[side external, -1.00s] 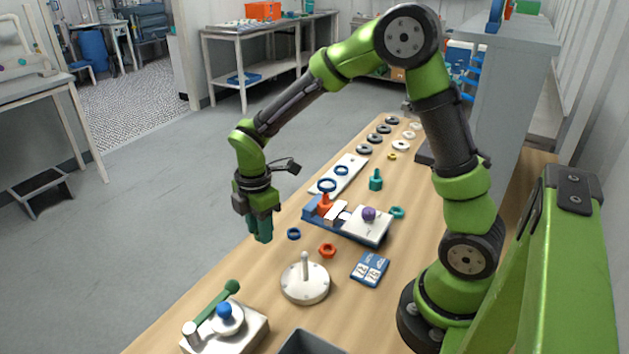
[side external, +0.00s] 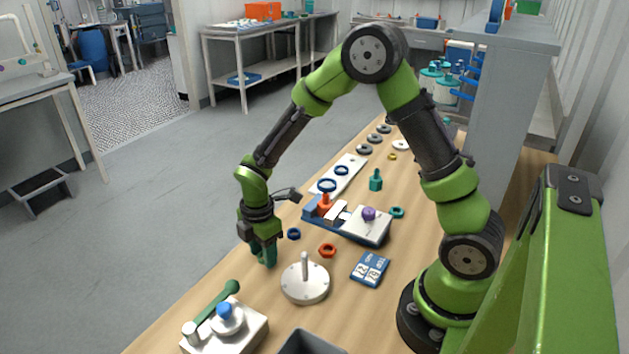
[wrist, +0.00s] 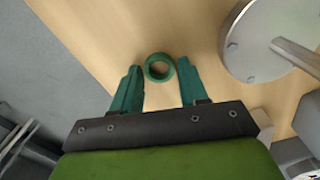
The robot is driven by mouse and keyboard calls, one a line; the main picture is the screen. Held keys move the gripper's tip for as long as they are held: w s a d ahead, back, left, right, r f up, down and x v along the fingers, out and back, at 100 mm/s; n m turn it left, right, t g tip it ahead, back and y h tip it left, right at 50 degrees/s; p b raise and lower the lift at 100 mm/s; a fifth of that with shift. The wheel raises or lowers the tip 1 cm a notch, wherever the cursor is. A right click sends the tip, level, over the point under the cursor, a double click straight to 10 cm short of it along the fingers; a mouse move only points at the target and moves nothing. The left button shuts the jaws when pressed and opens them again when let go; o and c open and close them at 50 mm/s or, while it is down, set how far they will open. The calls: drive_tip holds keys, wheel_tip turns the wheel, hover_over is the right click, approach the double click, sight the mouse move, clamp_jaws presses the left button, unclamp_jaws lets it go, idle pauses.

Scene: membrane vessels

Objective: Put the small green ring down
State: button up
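The small green ring (wrist: 160,67) sits between the tips of the two green fingers of my gripper (wrist: 160,74) in the wrist view. There the ring is too small and hidden to make out among the fingers. I cannot tell whether the ring touches the table.
A round white flange with a post (side external: 305,282) stands close right of my gripper. A white block with a blue knob (side external: 226,328) is nearer. The table edge lies just left.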

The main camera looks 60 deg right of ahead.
drive_tip(key=shift+o, duration=1.1)
wheel_tip(320, 180, up, 12)
drive_tip(key=s+r+m+t+y, duration=0.2)
drive_tip(key=s+r+m+t, duration=0.5)
drive_tip(key=s+r+m, duration=0.5)
drive_tip(key=s+m, duration=0.3)
drive_tip(key=m, duration=0.4)
drive_tip(key=shift+d, duration=0.2)
